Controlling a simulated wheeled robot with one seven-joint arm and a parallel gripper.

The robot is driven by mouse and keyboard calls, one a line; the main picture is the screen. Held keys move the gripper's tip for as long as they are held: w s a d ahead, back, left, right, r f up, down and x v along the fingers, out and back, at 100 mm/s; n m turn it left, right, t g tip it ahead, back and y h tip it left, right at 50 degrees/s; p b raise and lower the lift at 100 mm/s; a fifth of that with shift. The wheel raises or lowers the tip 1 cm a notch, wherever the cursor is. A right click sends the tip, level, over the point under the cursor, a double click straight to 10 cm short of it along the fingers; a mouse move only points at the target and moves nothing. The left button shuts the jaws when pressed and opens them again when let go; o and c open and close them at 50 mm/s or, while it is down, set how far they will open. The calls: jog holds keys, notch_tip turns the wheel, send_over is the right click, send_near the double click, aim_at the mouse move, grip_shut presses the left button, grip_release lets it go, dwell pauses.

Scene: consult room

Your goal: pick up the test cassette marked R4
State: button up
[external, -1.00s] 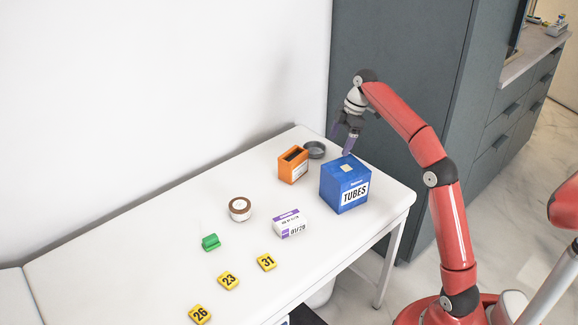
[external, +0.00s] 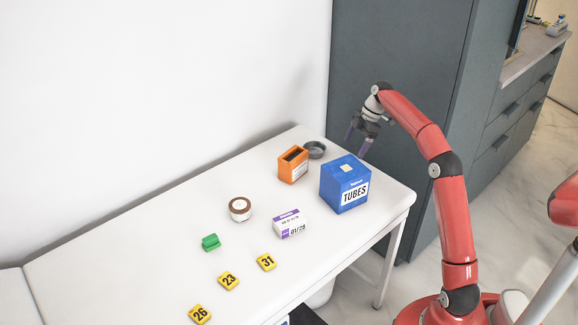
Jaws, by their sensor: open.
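I cannot make out any test cassette marked R4. A small pale square (external: 346,168) shows on top of the blue TUBES box (external: 334,186), with no readable mark; I cannot tell whether it is a cassette or part of the box. My gripper (external: 357,146) is open and empty, its two fingers pointing down. In the picture it is just above the back of the blue box, apart from it.
On the white couch top (external: 130,262) stand an orange box (external: 293,169), a grey round dish (external: 315,150), a brown-rimmed round item (external: 240,209), a white-and-purple carton (external: 290,223), a green block (external: 211,242) and yellow tags 31 (external: 266,262), 23 (external: 228,281) and 26 (external: 199,315).

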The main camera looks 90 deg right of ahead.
jog(key=b+x, duration=0.1)
jog(key=x, duration=0.7)
jog(key=shift+s, duration=0.15)
jog(key=shift+c, duration=0.3)
jog(key=c, duration=1)
